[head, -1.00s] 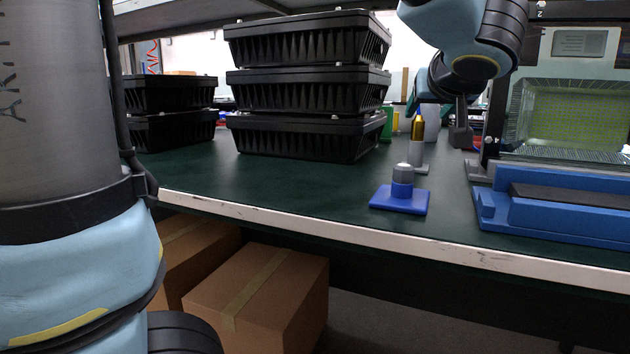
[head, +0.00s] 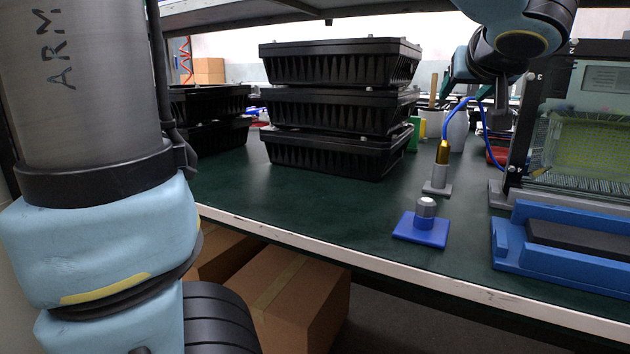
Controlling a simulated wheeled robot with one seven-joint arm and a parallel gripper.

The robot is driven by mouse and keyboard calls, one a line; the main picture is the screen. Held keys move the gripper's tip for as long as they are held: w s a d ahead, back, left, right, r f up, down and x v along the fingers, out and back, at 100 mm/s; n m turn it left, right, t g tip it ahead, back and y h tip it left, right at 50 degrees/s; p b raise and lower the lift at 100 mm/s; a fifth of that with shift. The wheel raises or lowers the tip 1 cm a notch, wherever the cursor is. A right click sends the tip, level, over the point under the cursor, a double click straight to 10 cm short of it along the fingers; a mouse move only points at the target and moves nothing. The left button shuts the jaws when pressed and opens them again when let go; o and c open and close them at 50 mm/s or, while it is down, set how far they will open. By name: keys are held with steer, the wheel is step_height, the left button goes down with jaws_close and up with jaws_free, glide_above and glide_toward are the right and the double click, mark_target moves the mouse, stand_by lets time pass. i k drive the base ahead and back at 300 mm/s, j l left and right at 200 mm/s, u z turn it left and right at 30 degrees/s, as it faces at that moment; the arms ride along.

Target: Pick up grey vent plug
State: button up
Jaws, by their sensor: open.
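The grey vent plug (head: 426,207) stands upright on a square blue holder (head: 420,232) near the front edge of the green bench. It looks like a small grey knob with a faceted body. My gripper (head: 475,106) hangs at the upper right, above and behind the plug, clear of it. Its jaws are open, and I see nothing held between them. Parts of the jaws are dark and hard to make out against the clutter behind.
A brass-tipped tool (head: 442,153) with a blue cable stands on a grey base behind the plug. Stacked black housings (head: 335,110) stand left; bench between is clear. Cardboard boxes (head: 300,305) lie below.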

mark_target(425, 207)
steer(key=k+j, duration=0.15)
steer(key=k, duration=0.3)
steer(key=k+j, duration=0.2)
steer(key=k, duration=0.25)
